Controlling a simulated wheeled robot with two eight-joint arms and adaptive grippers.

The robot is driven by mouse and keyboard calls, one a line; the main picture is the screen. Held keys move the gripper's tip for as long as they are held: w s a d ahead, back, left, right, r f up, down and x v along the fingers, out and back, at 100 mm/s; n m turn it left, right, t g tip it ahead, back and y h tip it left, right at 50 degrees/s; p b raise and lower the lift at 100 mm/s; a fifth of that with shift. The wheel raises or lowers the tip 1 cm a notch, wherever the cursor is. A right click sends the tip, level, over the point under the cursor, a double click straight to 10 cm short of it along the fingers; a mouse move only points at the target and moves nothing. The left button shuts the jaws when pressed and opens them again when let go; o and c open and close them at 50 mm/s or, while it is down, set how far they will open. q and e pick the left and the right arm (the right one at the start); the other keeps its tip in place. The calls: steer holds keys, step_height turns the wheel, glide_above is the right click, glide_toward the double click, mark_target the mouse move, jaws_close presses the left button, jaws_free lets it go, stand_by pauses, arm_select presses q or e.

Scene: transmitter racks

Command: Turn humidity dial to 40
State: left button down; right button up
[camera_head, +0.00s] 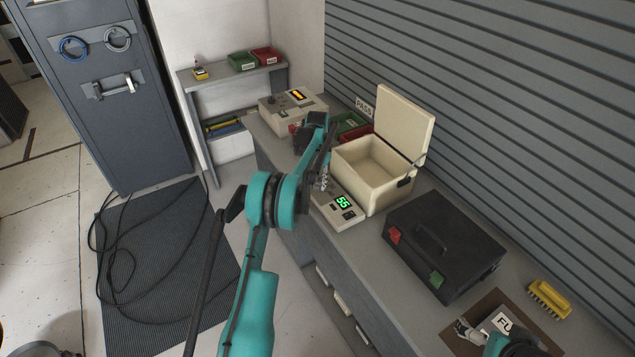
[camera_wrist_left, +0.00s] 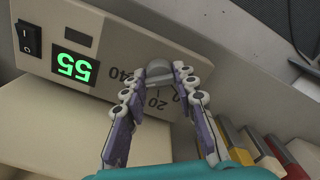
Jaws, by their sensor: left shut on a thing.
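The humidity dial (camera_wrist_left: 158,70) is a grey knob on the cream front panel of the control unit (camera_head: 345,222). Dark numbers, among them 20 and 40, are printed around it, upside down in the left wrist view. The green display (camera_wrist_left: 75,68) beside it reads 55, and it also shows in the head view (camera_head: 343,203). My left gripper (camera_wrist_left: 164,74) is shut on the dial, one finger on each side. In the head view my left gripper (camera_head: 323,180) is partly hidden by its own arm. My right gripper (camera_head: 472,331) shows only in part at the bottom right.
An open cream box (camera_head: 364,178) stands behind the control unit. A black case (camera_head: 444,248) and a yellow brush (camera_head: 549,298) are to the right on the bench. A cream device (camera_head: 291,109) is farther back. Cables (camera_head: 115,270) lie on the floor mat.

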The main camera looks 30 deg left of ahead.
arm_select(q)
steer(key=shift+m, duration=0.6)
steer(key=c, duration=1.2)
jaws_free()
steer(key=shift+r, duration=0.1)
step_height(320, 180, up, 12)
steer(key=shift+f, duration=0.1)
